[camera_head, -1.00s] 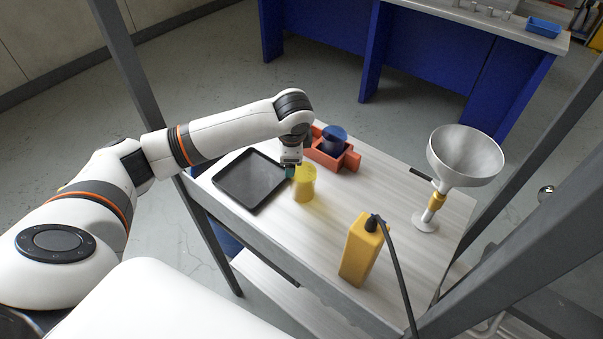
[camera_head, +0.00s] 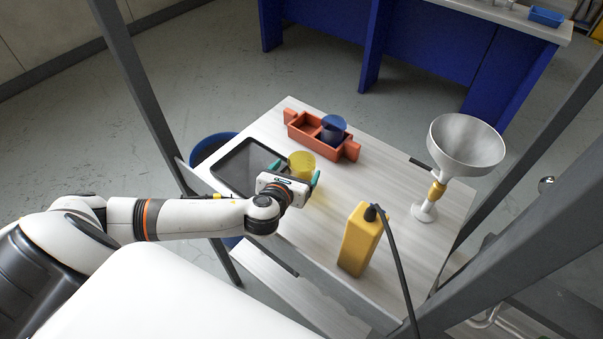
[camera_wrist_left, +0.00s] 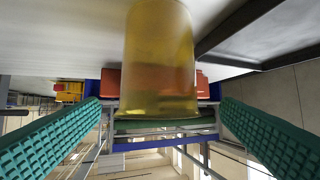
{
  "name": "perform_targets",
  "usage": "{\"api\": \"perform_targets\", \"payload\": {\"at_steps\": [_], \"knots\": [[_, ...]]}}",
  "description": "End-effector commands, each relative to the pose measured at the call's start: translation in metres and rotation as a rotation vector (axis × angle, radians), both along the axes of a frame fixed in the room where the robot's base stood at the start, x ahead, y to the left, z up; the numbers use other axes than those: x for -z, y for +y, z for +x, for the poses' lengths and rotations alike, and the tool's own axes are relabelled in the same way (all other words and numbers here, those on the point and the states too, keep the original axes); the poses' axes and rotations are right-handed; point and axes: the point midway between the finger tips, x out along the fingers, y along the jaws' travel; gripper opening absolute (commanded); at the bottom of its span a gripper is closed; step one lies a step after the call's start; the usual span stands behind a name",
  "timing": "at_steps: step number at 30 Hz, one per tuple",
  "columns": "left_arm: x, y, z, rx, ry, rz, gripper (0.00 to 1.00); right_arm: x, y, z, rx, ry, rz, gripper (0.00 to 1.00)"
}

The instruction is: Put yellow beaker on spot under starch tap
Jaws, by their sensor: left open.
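The translucent yellow beaker (camera_head: 301,163) stands on the pale table beside the black tray. My left gripper (camera_head: 296,173) is open, low over the table, with its green fingers on either side of the beaker in the head view. In the left wrist view the beaker (camera_wrist_left: 160,60) is centred ahead between the spread fingers (camera_wrist_left: 160,105), with gaps on both sides. A white funnel (camera_head: 466,150) with a yellow piece below it stands over a round white base (camera_head: 424,212) at the right. My right gripper is out of view.
The black tray (camera_head: 245,168) lies left of the beaker. A red-orange carrier (camera_head: 305,130) holding a blue beaker (camera_head: 333,129) stands behind. A yellow box-shaped object (camera_head: 360,240) with a dark cable stands in front. Grey frame posts flank the table. The table's middle right is clear.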

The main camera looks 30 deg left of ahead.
Motion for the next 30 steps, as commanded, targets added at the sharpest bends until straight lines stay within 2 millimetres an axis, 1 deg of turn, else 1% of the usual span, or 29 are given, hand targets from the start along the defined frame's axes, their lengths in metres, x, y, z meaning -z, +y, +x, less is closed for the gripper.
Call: {"api": "perform_targets", "payload": {"at_steps": [1,5,6,9,12,18,27,28,29,30], "knots": [[-0.003,0.001,0.007,-0.003,-0.002,0.001,0.86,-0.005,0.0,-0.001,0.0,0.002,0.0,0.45],[-0.002,0.004,0.028,-0.003,-0.001,-0.002,0.86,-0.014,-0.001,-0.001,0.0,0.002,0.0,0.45],[0.003,0.005,0.033,-0.004,0.0,-0.002,0.86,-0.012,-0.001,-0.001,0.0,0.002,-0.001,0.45],[0.008,0.007,0.041,-0.004,0.001,-0.002,0.86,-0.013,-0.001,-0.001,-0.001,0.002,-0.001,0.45],[0.01,0.008,0.045,-0.003,0.001,-0.002,0.86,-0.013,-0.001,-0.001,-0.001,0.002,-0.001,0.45],[0.011,0.008,0.045,-0.002,0.001,-0.003,0.86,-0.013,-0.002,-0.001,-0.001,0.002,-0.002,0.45],[0.011,0.008,0.045,-0.003,0.002,-0.002,0.38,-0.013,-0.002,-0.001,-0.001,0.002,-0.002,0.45],[0.011,0.008,0.045,-0.003,0.001,-0.002,0.38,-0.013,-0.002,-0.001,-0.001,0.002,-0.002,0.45],[0.011,0.008,0.045,-0.003,0.001,-0.002,0.34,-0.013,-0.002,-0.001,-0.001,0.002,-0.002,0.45],[0.011,0.008,0.045,-0.003,0.001,-0.002,0.34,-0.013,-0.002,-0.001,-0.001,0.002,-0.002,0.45]]}}
